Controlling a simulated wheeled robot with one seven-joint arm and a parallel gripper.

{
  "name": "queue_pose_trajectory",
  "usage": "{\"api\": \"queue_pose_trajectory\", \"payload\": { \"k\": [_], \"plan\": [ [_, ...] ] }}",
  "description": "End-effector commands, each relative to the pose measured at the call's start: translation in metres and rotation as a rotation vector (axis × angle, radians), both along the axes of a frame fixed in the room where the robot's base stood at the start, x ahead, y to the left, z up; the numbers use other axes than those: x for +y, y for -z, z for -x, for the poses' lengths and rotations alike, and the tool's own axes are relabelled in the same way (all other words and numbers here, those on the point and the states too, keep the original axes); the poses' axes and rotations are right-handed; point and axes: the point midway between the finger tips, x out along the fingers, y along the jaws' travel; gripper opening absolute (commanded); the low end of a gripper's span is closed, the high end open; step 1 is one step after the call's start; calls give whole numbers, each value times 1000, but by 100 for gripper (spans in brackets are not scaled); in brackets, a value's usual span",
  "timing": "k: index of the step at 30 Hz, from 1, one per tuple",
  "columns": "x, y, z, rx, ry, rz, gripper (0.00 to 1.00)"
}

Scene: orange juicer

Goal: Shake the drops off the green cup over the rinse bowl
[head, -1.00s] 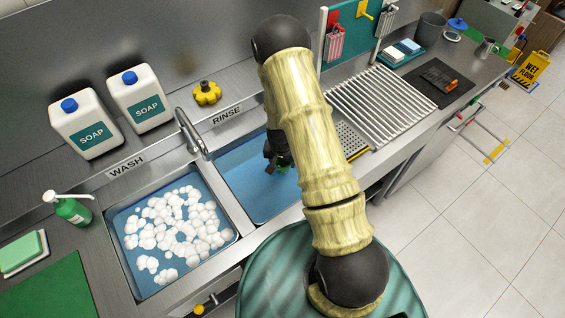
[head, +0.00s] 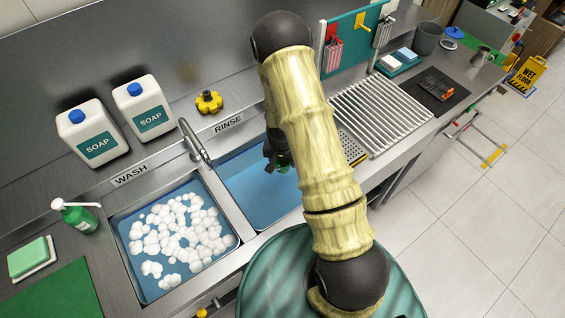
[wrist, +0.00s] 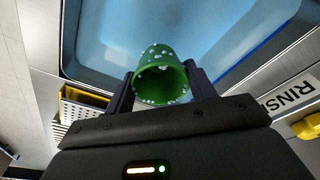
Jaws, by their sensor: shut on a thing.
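The green cup (wrist: 161,80) has pale drops on its wall and rim. In the wrist view its open mouth faces the camera and its inside looks empty. My gripper (wrist: 160,84) is shut on the cup, one finger on each side. In the head view my gripper (head: 276,158) is over the rinse bowl (head: 256,186), a blue-lined basin; the cup (head: 283,163) shows there only as a small green patch, mostly hidden by my arm. The basin also shows beyond the cup in the wrist view (wrist: 220,28).
The wash basin (head: 132,262) with white foam is to the left. A tap (head: 193,142) stands at the back between the basins. A yellow knob (head: 209,101) is behind the rinse sign. A ribbed drying rack (head: 385,108) and a perforated tray (head: 350,146) are to the right.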

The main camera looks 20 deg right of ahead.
Motion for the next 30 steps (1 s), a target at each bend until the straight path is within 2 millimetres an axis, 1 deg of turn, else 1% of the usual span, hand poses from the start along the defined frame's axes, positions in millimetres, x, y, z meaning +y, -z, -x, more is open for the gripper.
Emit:
{"api": "queue_pose_trajectory", "payload": {
  "k": [1, 3, 5, 7, 15, 17, 21, 23, 30],
  "plan": [
    [0, -13, -1, -3, 0, 0, 33],
    [0, -26, -1, -3, 0, 0, 33],
    [0, -33, 0, -1, 0, 0, 33],
    [0, -35, 0, 0, 0, 0, 33],
    [0, -29, 0, 0, 0, 0, 33],
    [0, -22, 0, 0, 0, 0, 33],
    [0, -1, 0, 0, 0, 0, 33],
    [0, 4, 0, -1, 0, 0, 33],
    [0, 3, -1, -1, 0, 0, 33]
  ]
}}
